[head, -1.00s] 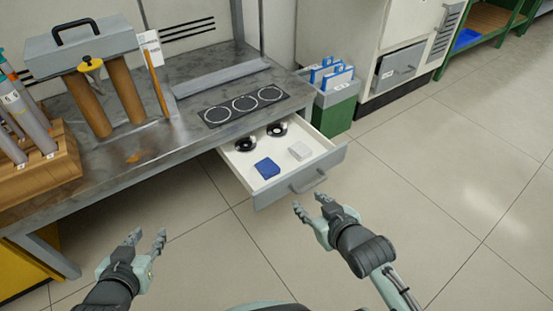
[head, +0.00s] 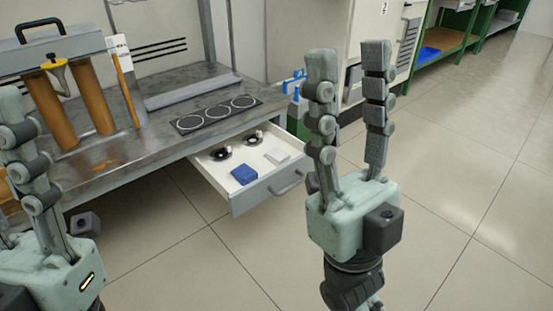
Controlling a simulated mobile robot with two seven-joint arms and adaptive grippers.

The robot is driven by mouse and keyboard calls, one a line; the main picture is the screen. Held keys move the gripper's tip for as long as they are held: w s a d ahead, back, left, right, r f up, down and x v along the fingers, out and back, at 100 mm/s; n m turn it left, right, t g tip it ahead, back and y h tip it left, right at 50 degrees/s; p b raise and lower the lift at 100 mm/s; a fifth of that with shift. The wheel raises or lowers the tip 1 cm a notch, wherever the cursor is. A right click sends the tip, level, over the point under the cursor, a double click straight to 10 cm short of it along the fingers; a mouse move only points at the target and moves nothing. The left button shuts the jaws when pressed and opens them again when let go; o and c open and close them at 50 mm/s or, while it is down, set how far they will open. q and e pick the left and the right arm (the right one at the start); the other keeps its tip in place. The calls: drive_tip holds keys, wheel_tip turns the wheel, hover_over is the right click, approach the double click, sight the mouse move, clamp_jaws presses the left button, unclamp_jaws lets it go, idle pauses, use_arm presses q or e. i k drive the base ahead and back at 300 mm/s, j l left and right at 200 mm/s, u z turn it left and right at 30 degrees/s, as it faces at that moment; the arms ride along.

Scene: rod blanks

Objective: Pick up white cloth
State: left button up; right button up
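A small folded white cloth (head: 277,157) lies in the open drawer (head: 262,192), near its right side. A folded blue cloth (head: 243,175) lies to its left, nearer the drawer front. My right gripper (head: 348,62) is raised in front of the camera, right of the drawer, with its two fingers apart and nothing between them. It is not touching the white cloth. My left gripper (head: 38,185) is at the left edge, partly cut off by the frame. Only one finger shows clearly, so its opening cannot be judged.
Two black round items (head: 220,153) sit at the back of the drawer. The metal workbench (head: 165,145) above holds a black plate with three rings (head: 217,114). A green bin (head: 297,113) with blue handles is partly hidden by my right gripper. The floor at right is clear.

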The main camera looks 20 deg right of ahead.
sight(278, 157)
drive_tip(key=i+l+u, duration=0.1)
drive_tip(key=l, duration=0.2)
drive_tip(key=i+l, duration=0.2)
drive_tip(key=i+l+u, duration=0.15)
drive_tip(key=l, duration=0.2)
drive_tip(key=i+l+u, duration=0.25)
drive_tip(key=i+l, duration=0.5)
drive_tip(key=k+l, duration=0.05)
drive_tip(key=l, duration=0.05)
